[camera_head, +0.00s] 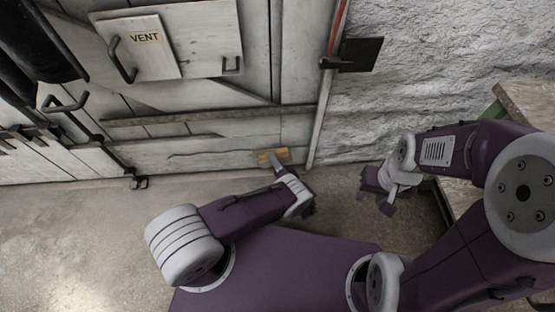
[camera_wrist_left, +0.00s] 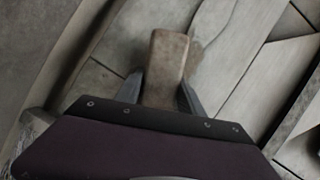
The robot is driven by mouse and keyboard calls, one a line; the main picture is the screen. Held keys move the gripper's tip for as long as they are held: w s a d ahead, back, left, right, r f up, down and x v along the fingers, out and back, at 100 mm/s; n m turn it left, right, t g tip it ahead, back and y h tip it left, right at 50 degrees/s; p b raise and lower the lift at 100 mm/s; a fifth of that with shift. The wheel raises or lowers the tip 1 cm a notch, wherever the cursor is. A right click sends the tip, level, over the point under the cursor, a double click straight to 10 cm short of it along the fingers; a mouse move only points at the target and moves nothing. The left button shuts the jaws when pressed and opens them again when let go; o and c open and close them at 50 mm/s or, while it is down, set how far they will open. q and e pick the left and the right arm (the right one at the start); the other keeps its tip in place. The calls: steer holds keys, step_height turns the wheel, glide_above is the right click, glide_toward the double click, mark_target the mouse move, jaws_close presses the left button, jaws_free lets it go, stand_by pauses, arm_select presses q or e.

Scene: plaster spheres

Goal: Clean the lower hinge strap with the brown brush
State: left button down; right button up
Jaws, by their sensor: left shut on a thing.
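My left gripper (camera_head: 283,163) is shut on the brown brush (camera_head: 264,157), close to the low part of the wooden door. In the left wrist view the brush (camera_wrist_left: 166,62) shows as a worn brown block between the two dark fingers (camera_wrist_left: 166,98). Its far end overlaps the door boards; I cannot tell whether it touches them. A thin dark strip (camera_head: 205,154) runs along the low boards left of the brush; I cannot tell for sure that it is the lower hinge strap. My right gripper (camera_head: 375,200) hangs empty at the right, its fingers apart.
The pale plank door (camera_head: 200,125) carries a VENT panel (camera_head: 143,45) and dark handles. A post (camera_head: 322,115) and a rough white wall (camera_head: 440,60) lie to the right. A table (camera_head: 525,100) stands at the far right. The concrete floor (camera_head: 70,240) is clear at left.

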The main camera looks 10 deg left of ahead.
arm_select(q)
steer(key=shift+s+a+f, duration=0.15)
steer(key=shift+a+f, duration=0.05)
steer(key=shift+a, duration=0.25)
steer(key=shift+s+a+f, duration=0.1)
steer(key=shift+a+f, duration=0.05)
steer(key=shift+a, duration=0.25)
steer(key=shift+w+d+r+b, duration=0.15)
steer(key=shift+w+d+r, duration=0.1)
steer(key=shift+d, duration=0.45)
steer(key=shift+w+d+r+b, duration=0.15)
steer(key=shift+d+r, duration=0.15)
steer(key=shift+d, duration=0.35)
steer(key=shift+w+d+r+b, duration=0.15)
steer(key=shift+w+d+r, duration=0.1)
steer(key=shift+d, duration=0.45)
steer(key=shift+s, duration=0.1)
steer(key=shift+s+a+f+p, duration=0.2)
steer(key=shift+s+a+p, duration=0.1)
steer(key=shift+s+a, duration=0.15)
steer(key=shift+s+a+f+p, duration=0.2)
steer(key=shift+s+a+p, duration=0.15)
steer(key=shift+s, duration=0.15)
steer(key=shift+r, duration=0.1)
